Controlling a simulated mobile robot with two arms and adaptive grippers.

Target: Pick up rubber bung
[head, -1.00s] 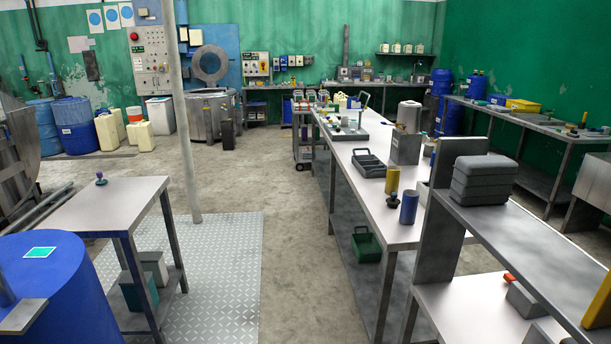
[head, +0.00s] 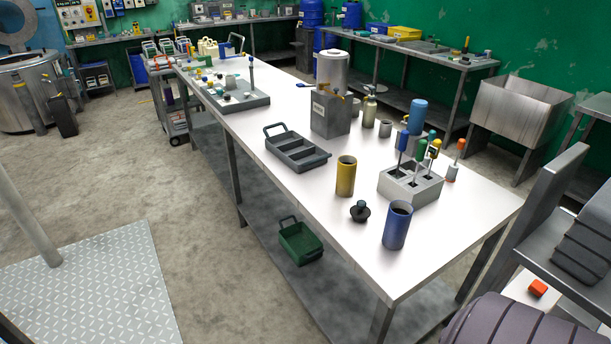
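A small black plug-like piece with a knob on top (head: 360,212), which looks like the rubber bung, stands on the long steel table (head: 310,215) near its front end. It sits between a yellow cylinder (head: 346,177) to its left and behind, and a dark blue cylinder (head: 397,226) to its right and nearer. It appears apart from both and is unobstructed. Neither of my grippers is in view.
A grey block holding several colour-handled tools (head: 411,184) stands right of the bung. A dark divided tray (head: 297,150) and a grey box (head: 331,115) stand behind. A grey shelf unit (head: 548,217) is at right. Open floor (head: 180,185) lies left of the table.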

